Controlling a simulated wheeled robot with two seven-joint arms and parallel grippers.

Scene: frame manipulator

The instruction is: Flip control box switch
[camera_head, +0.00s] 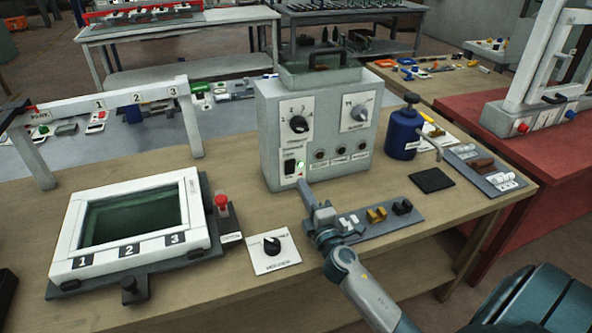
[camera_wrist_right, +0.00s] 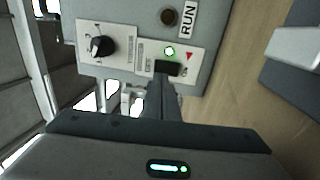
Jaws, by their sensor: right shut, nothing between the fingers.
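The control box (camera_head: 268,130) is a grey case with a handle on top, standing on the wooden bench. Its black rocker switch (camera_head: 290,168) sits low on the left of the front panel, with a green light (camera_head: 300,165) lit beside it. My right gripper (camera_head: 301,183) is shut and empty, its tips at the lower edge of the switch panel. In the right wrist view the fingers (camera_wrist_right: 161,95) reach up to the black switch (camera_wrist_right: 168,68) and partly cover it; whether they touch it I cannot tell. The green light (camera_wrist_right: 169,51) glows there too. My left gripper is not in view.
A white-framed screen unit (camera_head: 190,232) lies at the left. A rotary knob plate (camera_head: 272,250) and a grey strip of small switches (camera_head: 385,221) lie before the box. A blue canister (camera_head: 402,135) and black pad (camera_head: 432,180) are at its right.

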